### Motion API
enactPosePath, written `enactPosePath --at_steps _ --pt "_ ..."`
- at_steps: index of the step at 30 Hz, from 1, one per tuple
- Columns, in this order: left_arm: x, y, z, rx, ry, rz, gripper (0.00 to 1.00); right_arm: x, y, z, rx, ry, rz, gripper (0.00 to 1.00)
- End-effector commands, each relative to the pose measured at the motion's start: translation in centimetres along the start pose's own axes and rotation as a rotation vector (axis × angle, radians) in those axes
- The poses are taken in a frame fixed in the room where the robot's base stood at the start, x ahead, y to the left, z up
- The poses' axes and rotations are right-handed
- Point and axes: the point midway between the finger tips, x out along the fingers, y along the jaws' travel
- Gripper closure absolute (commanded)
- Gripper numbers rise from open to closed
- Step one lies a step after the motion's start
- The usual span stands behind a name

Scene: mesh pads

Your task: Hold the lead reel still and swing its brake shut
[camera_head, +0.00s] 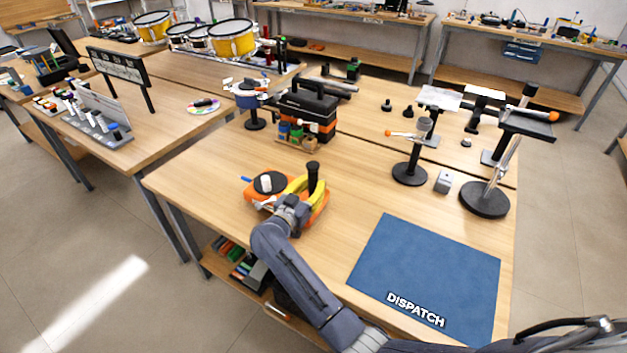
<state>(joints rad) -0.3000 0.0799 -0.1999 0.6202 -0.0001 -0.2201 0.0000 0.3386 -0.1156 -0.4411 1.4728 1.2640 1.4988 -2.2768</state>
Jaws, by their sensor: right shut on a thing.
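The lead reel (318,204) stands near the left front part of the table. It has an orange body, a yellow curved part, a black disc with a white knob (265,183), and an upright black post (313,178). A small blue tab (246,179) sticks out at its left; I cannot tell which part is the brake or how far it is swung. My right gripper (291,203) reaches in from the front and is shut on the lead reel at its near side. Its fingers and the part they grip are largely hidden. My left gripper is not in view.
A blue DISPATCH mat (430,270) lies bare at the front right. A black and orange toolbox (308,112) and a blue pot-like item (250,97) stand behind the reel. Stands with round black bases (485,200) are at right. Table between reel and mat is clear.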

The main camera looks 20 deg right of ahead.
Motion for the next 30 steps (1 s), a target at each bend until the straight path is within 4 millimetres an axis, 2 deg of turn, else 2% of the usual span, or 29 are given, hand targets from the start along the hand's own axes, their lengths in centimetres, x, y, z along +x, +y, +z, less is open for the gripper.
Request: enactPosePath --at_steps 19,30 --pt "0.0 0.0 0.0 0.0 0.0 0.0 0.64 0.0 -0.1 0.4 0.005 0.004 0.0 1.0" --pt "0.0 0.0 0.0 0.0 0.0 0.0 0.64 0.0 -0.1 1.8 0.004 0.003 0.0 1.0"
